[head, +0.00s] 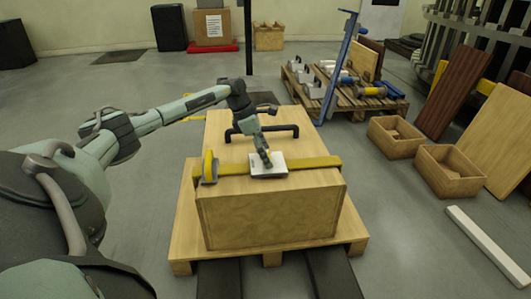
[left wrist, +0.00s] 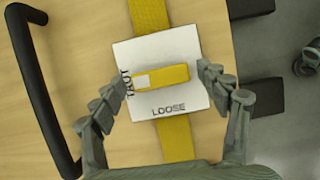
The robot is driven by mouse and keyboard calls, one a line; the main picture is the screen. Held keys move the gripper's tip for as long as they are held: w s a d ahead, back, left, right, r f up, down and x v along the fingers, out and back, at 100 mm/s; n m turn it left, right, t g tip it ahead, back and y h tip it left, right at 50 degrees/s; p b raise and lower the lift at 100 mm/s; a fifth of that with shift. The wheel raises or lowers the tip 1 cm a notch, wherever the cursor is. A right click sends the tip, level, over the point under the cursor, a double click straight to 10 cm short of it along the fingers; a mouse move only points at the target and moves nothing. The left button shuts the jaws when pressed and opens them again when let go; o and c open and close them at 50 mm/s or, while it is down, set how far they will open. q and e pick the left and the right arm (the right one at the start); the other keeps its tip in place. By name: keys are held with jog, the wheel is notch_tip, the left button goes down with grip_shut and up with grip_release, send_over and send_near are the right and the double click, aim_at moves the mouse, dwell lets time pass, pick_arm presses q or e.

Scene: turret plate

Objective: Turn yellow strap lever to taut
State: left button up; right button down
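A white plate (head: 281,171) lies on top of a wooden crate (head: 270,215), on a yellow strap (head: 315,163) that crosses the crate. In the left wrist view the plate (left wrist: 165,50) is marked TAUT on its left side and LOOSE at its lower edge. A yellow lever (left wrist: 170,76) with a pale square at its left end lies crosswise on the plate. My left gripper (head: 266,161) is over the plate; its fingers (left wrist: 160,78) are apart, one beyond each end of the lever. I cannot tell whether they touch it. My right gripper is not in view.
A black handle (head: 262,130) stands on the crate behind the plate, and a yellow buckle (head: 209,167) is at the left along the strap. The crate rests on a pallet (head: 355,238). Open wooden boxes (head: 452,185) are on the floor at right.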

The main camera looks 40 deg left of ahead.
pick_arm(q)
jog(key=shift+r, duration=0.15)
jog(key=v, duration=1.1)
jog(key=shift+s+r, duration=0.2)
jog(key=shift+r, duration=0.15)
jog(key=shift+a, duration=0.15)
